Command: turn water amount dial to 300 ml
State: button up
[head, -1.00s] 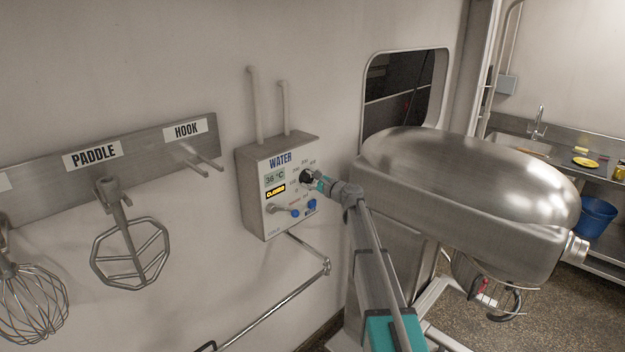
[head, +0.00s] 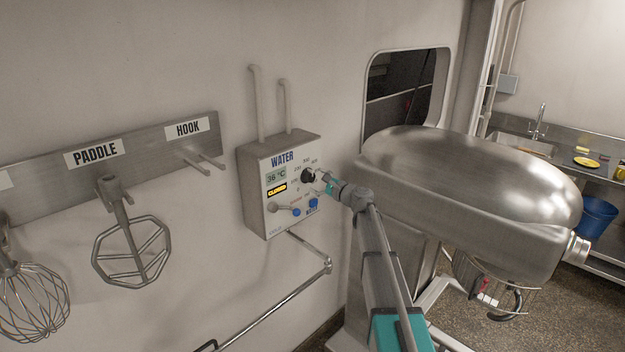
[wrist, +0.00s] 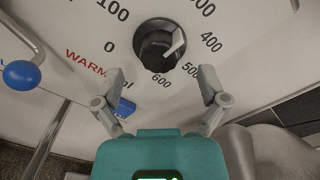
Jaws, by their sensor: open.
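The water amount dial (head: 308,176) is a round black knob on the front of the grey water box (head: 259,215). In the wrist view the dial (wrist: 155,48) carries a white pointer line slanting to the upper right, roughly toward the 300 mark. The top of that mark is cut off by the frame edge.
A lever (head: 284,208) and blue knobs (head: 313,203) sit below the dial. The steel mixer (head: 470,190) stands close on the right. A pipe (head: 310,284) runs under the box. A paddle (head: 130,250) and whisk (head: 32,300) hang at left.

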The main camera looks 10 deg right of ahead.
jog(key=v, duration=0.8)
jog(key=shift+s, duration=0.1)
jog(key=s+a+f+n+g+h+b, duration=0.1)
jog(key=s+a+f+n+g+b, duration=0.1)
jog(key=s+a+f+n+g, duration=0.45)
jog(key=s+a+f+n+g+h+b, duration=0.15)
jog(key=s+a+f+n, duration=0.3)
jog(key=s+f, duration=0.45)
jog(key=s+d+f+n+g+h+b, duration=0.2)
jog(key=s+f, duration=0.4)
jog(key=s, duration=0.4)
jog(key=s+d+f+n+g+h+b, duration=0.2)
jog(key=s+f+n+h, duration=0.4)
jog(key=s, duration=0.4)
jog(key=g+b, duration=0.1)
jog(key=g, duration=0.1)
jog(key=shift+s+d+n+g, duration=0.3)
jog(key=shift+d+n, duration=0.05)
jog(key=shift+n, duration=0.05)
